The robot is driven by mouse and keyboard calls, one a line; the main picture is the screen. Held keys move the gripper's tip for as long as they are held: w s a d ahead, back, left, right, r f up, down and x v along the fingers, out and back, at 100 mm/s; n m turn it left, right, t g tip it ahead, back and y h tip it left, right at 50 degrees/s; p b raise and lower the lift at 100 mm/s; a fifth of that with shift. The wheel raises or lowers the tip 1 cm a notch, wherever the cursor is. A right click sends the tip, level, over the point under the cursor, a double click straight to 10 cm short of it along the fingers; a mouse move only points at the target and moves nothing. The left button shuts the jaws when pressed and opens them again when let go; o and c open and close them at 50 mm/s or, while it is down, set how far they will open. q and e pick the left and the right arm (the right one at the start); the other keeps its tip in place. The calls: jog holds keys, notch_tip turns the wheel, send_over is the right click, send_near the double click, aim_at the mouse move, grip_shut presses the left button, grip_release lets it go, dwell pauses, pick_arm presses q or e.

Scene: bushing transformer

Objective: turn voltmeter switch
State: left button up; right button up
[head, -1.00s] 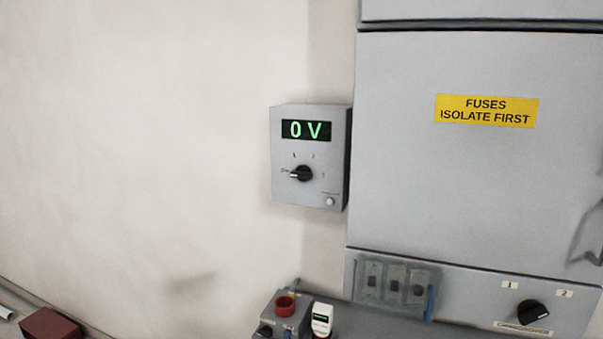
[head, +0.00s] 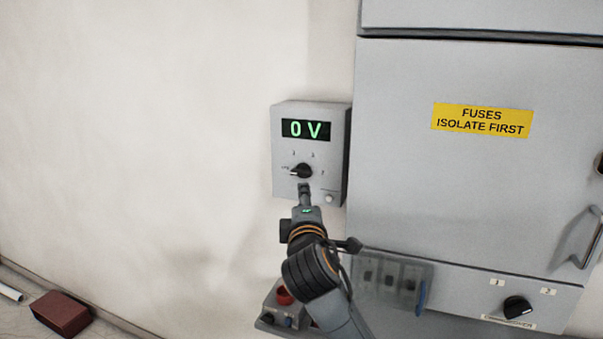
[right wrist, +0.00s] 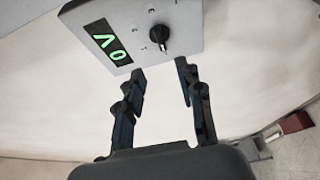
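The voltmeter (head: 283,155) is a grey box on the wall, and its green display reads 0 V. Its black rotary switch (head: 301,171) points left, towards the leftmost label. The box and switch also show in the right wrist view, turned on their side, with the switch (right wrist: 160,40) just beyond the fingertips. My right gripper (head: 305,187) is just below the switch in the head view, in front of the box's lower part. In the right wrist view my right gripper (right wrist: 160,71) is open and empty, its two fingers apart. My left gripper is not in view.
A grey cabinet (head: 450,190) with a yellow fuses label stands close right of the voltmeter. Its lower panel has another black knob (head: 518,307). A small device with a red ring (head: 284,295) is below, partly hidden by my arm. The wall at left is clear.

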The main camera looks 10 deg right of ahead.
aim_at(301, 175)
jog(key=p+x, duration=0.4)
jog(key=x, duration=0.8)
jog(key=shift+w, duration=0.25)
jog(key=shift+w+d+p, duration=0.2)
jog(key=shift+w+p, duration=0.15)
jog(key=shift+w, duration=0.35)
jog(key=shift+f, duration=0.1)
grip_shut()
